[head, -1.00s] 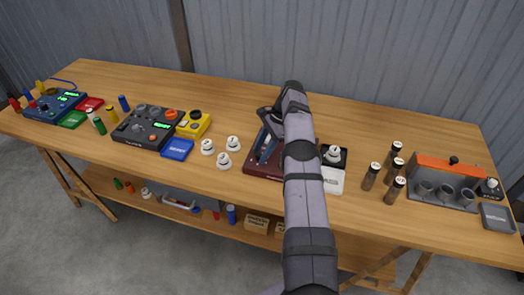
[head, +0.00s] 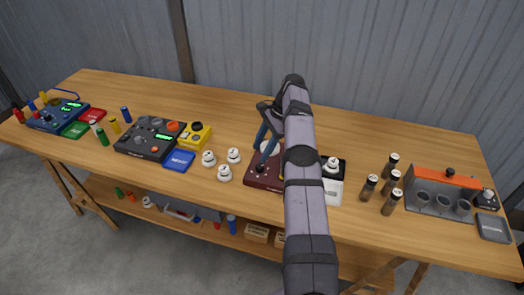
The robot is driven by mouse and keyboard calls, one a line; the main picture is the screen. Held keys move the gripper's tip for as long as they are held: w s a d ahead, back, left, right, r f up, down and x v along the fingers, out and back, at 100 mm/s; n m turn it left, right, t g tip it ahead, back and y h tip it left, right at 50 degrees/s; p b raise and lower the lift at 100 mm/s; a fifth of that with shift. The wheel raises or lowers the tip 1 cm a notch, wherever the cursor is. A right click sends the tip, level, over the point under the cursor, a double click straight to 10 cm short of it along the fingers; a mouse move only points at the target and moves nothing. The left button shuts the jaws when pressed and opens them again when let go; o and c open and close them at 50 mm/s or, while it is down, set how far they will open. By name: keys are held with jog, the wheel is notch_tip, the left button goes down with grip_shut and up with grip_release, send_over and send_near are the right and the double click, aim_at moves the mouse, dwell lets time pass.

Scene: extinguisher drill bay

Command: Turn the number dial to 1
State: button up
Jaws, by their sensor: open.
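A dark red box (head: 262,177) stands at the middle of the table, partly hidden behind my arm. A round pale part shows on it between and behind my fingers, but I cannot read any number on it. My gripper (head: 264,150) is open with its blue fingers pointing down over this box; I cannot tell whether they touch it. A dark grey panel (head: 150,138) with several knobs and a green display stands to the left. It is too small to tell which control is the number dial.
Several white knobbed pieces (head: 224,173) stand left of the red box, beside a blue pad (head: 180,160) and a yellow box (head: 195,135). The table's back is clear.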

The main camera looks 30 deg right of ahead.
jog(key=shift+r+p, duration=0.9)
jog(key=shift+r, duration=0.4)
